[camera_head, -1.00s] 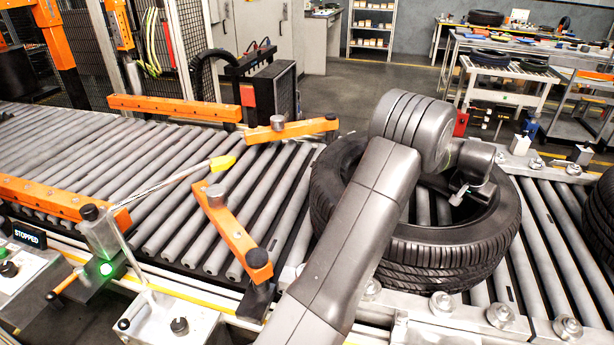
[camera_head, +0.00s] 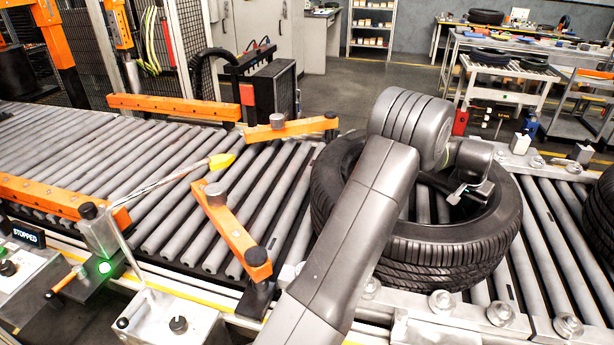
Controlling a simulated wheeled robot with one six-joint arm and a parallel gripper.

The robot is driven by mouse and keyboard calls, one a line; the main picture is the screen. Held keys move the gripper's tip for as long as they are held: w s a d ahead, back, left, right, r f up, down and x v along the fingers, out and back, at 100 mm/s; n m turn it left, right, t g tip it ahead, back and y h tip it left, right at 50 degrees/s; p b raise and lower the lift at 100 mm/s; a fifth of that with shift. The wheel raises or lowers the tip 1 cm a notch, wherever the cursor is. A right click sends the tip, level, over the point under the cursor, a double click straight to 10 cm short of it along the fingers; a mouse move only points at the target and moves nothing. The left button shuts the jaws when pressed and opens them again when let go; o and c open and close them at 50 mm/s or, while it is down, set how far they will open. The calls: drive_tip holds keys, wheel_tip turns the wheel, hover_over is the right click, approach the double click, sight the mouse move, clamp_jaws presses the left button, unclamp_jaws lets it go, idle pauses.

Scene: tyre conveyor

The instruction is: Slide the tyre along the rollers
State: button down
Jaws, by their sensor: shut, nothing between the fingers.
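The black tyre (camera_head: 440,250) lies flat on the grey rollers at the right of the head view. My arm crosses over its left and upper side and hides part of it. My gripper (camera_head: 456,197) is small in view and sits inside the tyre's opening, near the upper right inner rim. It is shut with nothing held. Whether it touches the inner rim cannot be told. The roller conveyor (camera_head: 190,238) runs left from the tyre, and bare rollers show through the tyre's opening.
Two orange guide arms stand left of the tyre, a near one (camera_head: 232,232) and a far one (camera_head: 290,129), with an open gap between them. Orange rails (camera_head: 172,107) edge the belt. Another tyre (camera_head: 601,215) is at the right edge. A display (camera_head: 28,234) reads STOPPED.

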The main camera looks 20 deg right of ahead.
wheel_tip(320, 180, up, 13)
drive_tip(key=w+a+p, duration=0.1)
drive_tip(key=p, duration=0.6)
drive_tip(key=shift+a+r, duration=0.15)
idle(0.3)
idle(0.4)
